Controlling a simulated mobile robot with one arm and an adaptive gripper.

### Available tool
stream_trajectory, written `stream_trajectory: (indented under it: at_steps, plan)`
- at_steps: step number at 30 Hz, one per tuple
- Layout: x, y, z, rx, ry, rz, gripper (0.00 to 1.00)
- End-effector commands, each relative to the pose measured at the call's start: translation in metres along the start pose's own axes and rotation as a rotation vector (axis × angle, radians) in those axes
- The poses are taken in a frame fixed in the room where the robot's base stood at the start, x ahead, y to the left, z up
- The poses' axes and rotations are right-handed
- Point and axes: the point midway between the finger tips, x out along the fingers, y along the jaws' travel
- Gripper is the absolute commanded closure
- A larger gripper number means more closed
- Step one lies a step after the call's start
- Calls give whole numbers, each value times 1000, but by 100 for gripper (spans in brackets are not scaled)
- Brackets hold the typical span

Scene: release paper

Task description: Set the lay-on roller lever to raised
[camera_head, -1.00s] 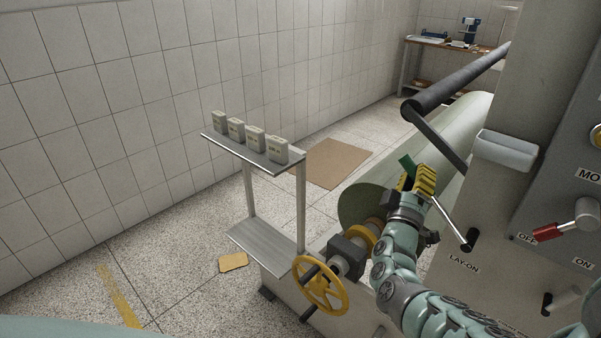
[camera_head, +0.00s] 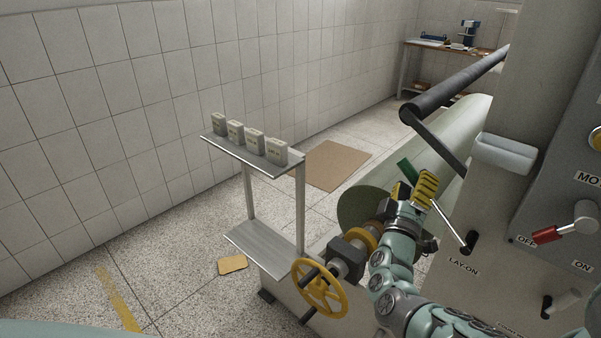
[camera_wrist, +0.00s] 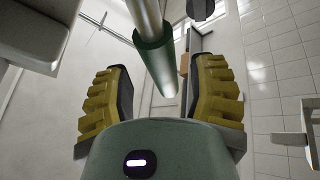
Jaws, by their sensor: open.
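The lay-on roller lever is a metal rod with a green grip (camera_head: 405,169). In the head view it slants up and left from a dark pivot (camera_head: 470,242) above the LAY-ON label. My gripper (camera_head: 413,187) is open at its upper end, with one yellow-padded finger on each side. In the wrist view the green grip (camera_wrist: 157,66) lies between the spread fingers of my gripper (camera_wrist: 160,95), with gaps on both sides. I cannot tell how deep it sits. The dark lay-on roller (camera_head: 450,85) is above the pale paper roll (camera_head: 372,196), on a dark arm.
A yellow handwheel (camera_head: 320,288) stands left of my arm. A grey control panel (camera_head: 565,215) with a red-handled switch (camera_head: 547,235) is at right. A light tray (camera_head: 503,152) juts from the machine. A shelf stand (camera_head: 270,243) holds several small boxes.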

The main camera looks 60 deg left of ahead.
Motion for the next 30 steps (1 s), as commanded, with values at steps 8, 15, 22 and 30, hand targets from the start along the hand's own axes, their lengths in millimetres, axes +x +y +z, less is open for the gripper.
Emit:
stream_trajectory:
  at_steps: [8,15,22,30]
  plan:
    - [-50,1,2,-1,-6,0,43]
    - [-90,0,1,-1,-3,1,43]
    - [-102,2,0,-1,-3,6,43]
    - [-102,2,0,-1,-3,6,43]
